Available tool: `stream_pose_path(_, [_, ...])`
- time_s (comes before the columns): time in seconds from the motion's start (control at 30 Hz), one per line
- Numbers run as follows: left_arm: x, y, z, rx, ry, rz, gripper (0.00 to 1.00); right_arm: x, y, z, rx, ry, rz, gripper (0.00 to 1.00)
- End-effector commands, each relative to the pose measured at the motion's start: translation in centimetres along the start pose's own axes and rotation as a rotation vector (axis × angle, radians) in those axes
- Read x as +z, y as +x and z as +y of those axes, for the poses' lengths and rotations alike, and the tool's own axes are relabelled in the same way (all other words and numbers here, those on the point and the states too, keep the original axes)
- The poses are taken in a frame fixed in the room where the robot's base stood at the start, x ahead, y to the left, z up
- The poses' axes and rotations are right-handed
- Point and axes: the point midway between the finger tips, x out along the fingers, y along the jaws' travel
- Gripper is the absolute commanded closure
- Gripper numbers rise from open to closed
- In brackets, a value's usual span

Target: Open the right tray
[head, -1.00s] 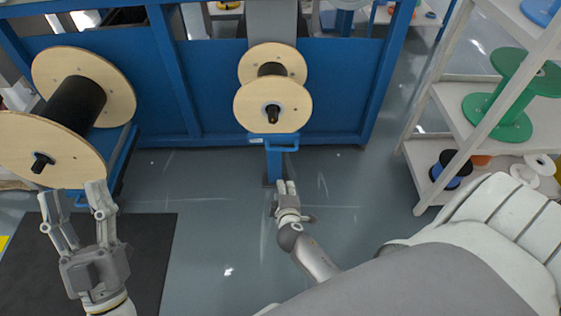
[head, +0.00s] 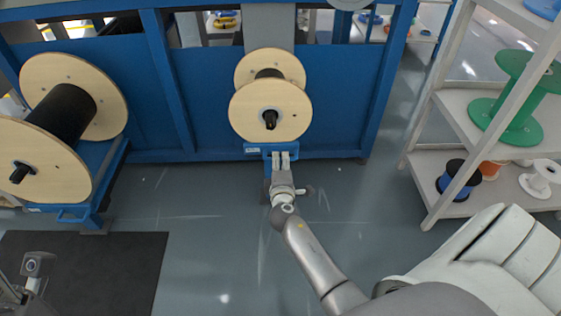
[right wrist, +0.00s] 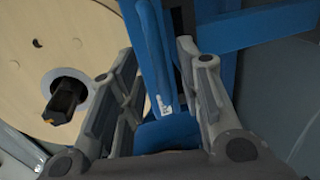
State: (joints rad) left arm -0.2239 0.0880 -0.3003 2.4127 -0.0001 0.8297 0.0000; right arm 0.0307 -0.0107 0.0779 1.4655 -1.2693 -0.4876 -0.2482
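The right tray (head: 253,152) is a blue tray under the middle spool, at the foot of the blue frame, with a blue handle at its front. My right gripper (head: 281,157) is at this handle in the head view. In the right wrist view, its two fingers (right wrist: 160,75) stand apart on either side of a blue bar (right wrist: 157,60). Contact between fingers and bar cannot be made out. A grey part of my left arm or gripper (head: 37,264) shows at the lower left; its fingers are not clear.
The middle wooden spool (head: 270,108) sits over the right tray. A left spool (head: 60,115) with black cable sits on another blue tray (head: 75,213). A white shelf (head: 470,110) with spools stands at the right. Grey floor and a dark mat (head: 90,265) lie in front.

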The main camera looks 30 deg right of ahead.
Motion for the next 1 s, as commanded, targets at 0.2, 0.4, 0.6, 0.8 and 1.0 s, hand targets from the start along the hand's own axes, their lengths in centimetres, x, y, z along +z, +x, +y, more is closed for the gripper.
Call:
stream_pose_path(0.2, [0.1,0.2,0.0,0.009,0.003,0.023,0.51,0.1,2.5,-0.1,0.001,-0.001,-0.002,0.67])
stream_pose_path(0.4, [0.1,0.4,0.0,0.011,0.004,0.028,0.51,0.1,3.1,0.0,-0.001,-0.001,-0.001,0.67])
stream_pose_path(0.6, [0.2,0.5,0.0,0.011,0.003,0.026,0.51,0.1,3.0,0.0,-0.001,-0.001,-0.001,0.68])
stream_pose_path(0.8, [0.2,0.5,0.0,0.011,0.003,0.026,0.51,0.1,3.0,0.0,0.0,-0.001,-0.001,0.94])
stream_pose_path(1.0, [0.2,0.5,0.0,0.011,0.003,0.026,0.51,0.1,3.0,0.0,-0.001,0.0,-0.001,1.0])
